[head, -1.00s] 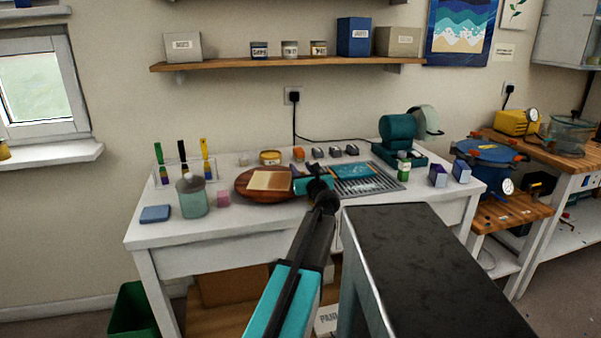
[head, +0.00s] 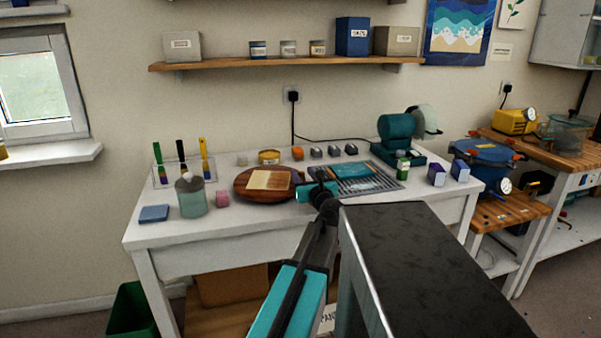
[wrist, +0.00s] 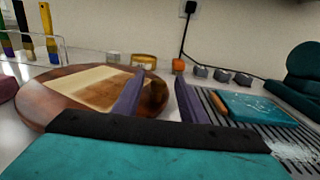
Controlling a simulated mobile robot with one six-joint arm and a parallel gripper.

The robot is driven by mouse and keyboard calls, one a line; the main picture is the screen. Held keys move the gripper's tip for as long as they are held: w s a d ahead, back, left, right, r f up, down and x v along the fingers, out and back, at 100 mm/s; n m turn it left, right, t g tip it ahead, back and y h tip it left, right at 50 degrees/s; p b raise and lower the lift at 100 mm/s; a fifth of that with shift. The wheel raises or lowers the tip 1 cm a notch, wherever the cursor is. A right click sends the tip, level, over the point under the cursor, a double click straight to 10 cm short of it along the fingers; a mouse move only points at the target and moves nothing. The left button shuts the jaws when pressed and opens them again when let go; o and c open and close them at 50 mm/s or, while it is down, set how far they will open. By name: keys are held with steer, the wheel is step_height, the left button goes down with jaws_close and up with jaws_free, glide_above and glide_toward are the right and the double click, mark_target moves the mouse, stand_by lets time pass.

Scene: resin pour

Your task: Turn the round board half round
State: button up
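The round board (head: 245,190) is dark reddish-brown wood and lies on the white table. A pale square panel (head: 268,180) lies on top of it. My gripper (head: 312,183) is at the board's right side in the head view. In the wrist view, the board (wrist: 40,105) fills the left side, with the pale panel (wrist: 90,86) on it. There, my gripper's two purple fingers (wrist: 156,92) stand apart. A dark brown patch at the board's right edge shows between them. I cannot tell whether either finger touches the board.
A slatted rack (head: 380,187) with a blue-green piece (head: 353,171) is close to the gripper's right. A pink block (head: 222,198) and a grey-green jar (head: 191,200) stand left of the board. A yellow tin (head: 269,157) and several small blocks line the back. A blue pad (head: 154,214) lies front left.

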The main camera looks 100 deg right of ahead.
steer(key=shift+v, duration=4.2)
steer(key=shift+s, duration=0.2)
